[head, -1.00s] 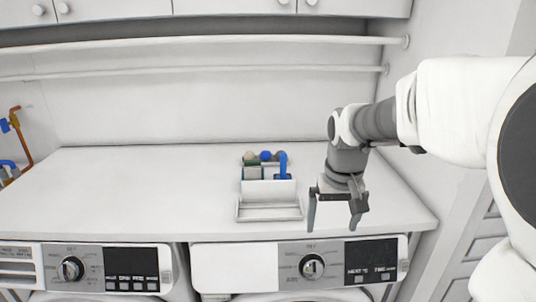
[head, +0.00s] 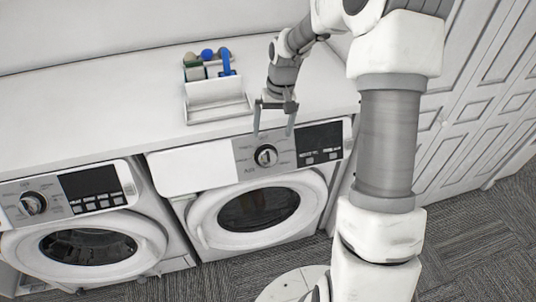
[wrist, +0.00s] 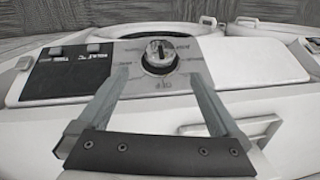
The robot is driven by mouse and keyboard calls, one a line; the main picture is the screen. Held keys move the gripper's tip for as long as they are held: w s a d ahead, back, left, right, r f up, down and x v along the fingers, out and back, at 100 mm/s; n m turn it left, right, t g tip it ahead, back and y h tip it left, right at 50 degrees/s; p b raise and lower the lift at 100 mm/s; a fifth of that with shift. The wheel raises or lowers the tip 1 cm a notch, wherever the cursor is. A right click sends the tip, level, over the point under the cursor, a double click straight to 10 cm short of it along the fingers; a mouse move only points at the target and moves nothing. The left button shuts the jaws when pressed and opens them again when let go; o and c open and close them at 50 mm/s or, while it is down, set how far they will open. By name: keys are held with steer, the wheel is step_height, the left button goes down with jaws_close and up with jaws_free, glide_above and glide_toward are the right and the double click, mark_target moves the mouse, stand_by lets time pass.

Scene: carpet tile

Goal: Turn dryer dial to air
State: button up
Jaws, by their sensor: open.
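The dryer dial (head: 265,155) is a round silver knob on a grey panel of the right machine, between a white drawer front and a black display. In the wrist view the dial (wrist: 159,56) sits straight ahead, just beyond and between my fingertips, apart from them. Lettering rings it, too small to read surely. My gripper (head: 273,132) is open and empty, fingers pointing down just above the dial in the head view. My gripper's two fingers also show in the wrist view (wrist: 158,88).
A second machine (head: 85,215) with its own dial (head: 33,203) stands at the left. A white caddy (head: 216,98) with bottles and a blue brush sits on the white counter (head: 110,100) above. The panel's black display (head: 320,143) is right of the dial. Grey carpet lies below.

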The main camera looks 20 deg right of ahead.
mark_target(268, 152)
steer(key=f, duration=0.3)
steer(key=a+f, duration=0.1)
steer(key=f, duration=0.7)
steer(key=shift+w+a, duration=0.1)
steer(key=shift+a, duration=0.1)
steer(key=c, duration=1.3)
